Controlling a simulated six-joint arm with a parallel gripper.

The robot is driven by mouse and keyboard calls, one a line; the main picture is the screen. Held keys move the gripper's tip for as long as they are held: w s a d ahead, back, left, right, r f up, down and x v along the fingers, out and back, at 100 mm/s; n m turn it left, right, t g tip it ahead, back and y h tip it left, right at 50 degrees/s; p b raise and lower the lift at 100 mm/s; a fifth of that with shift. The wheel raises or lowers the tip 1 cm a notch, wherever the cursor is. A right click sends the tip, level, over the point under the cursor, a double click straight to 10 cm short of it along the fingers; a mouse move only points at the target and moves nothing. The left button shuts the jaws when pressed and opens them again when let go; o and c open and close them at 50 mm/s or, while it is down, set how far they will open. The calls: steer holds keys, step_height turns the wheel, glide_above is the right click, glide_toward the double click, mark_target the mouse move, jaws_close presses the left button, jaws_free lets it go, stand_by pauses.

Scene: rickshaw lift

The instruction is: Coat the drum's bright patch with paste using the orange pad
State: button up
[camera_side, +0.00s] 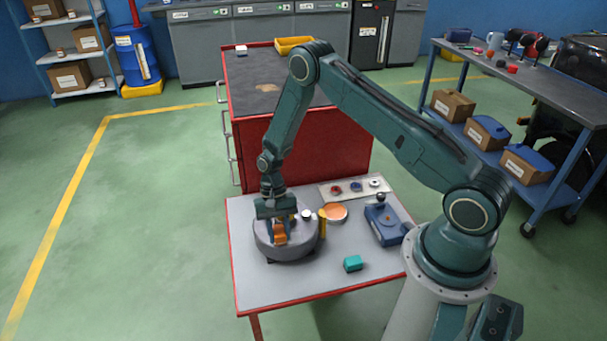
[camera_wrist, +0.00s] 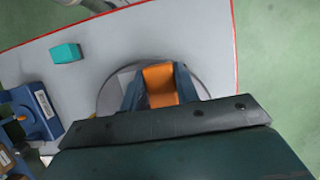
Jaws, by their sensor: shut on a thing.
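The grey round drum (camera_side: 297,248) sits at the left of the small red-edged table, and it also shows in the wrist view (camera_wrist: 205,88). My gripper (camera_side: 279,232) is over the drum, pointing down. Its blue jaws are shut on the orange pad (camera_side: 280,239), which shows between them in the wrist view (camera_wrist: 160,84). The pad is at or just above the drum's top; I cannot tell whether they touch. A paler area shows on the drum left of the jaws, perhaps the bright patch; the jaws hide part of the top. A round dish with an orange surface (camera_side: 333,212), possibly the paste, stands beside the drum.
A yellow post (camera_side: 322,224) and a white knob (camera_side: 306,214) stand close by the drum's right side. A teal block (camera_side: 352,263), a blue device (camera_side: 384,224) and a pale tray with small rings (camera_side: 356,188) are further right. A red cabinet (camera_side: 300,150) rises behind the table.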

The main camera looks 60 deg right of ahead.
mark_target(305, 241)
steer(key=shift+s+d+f, duration=0.3)
steer(key=shift+s+d, duration=2.15)
steer(key=shift+w+a, duration=2.5)
steer(key=shift+s+r, duration=0.1)
steer(key=shift+r, duration=3.95)
steer(key=shift+d, duration=0.1)
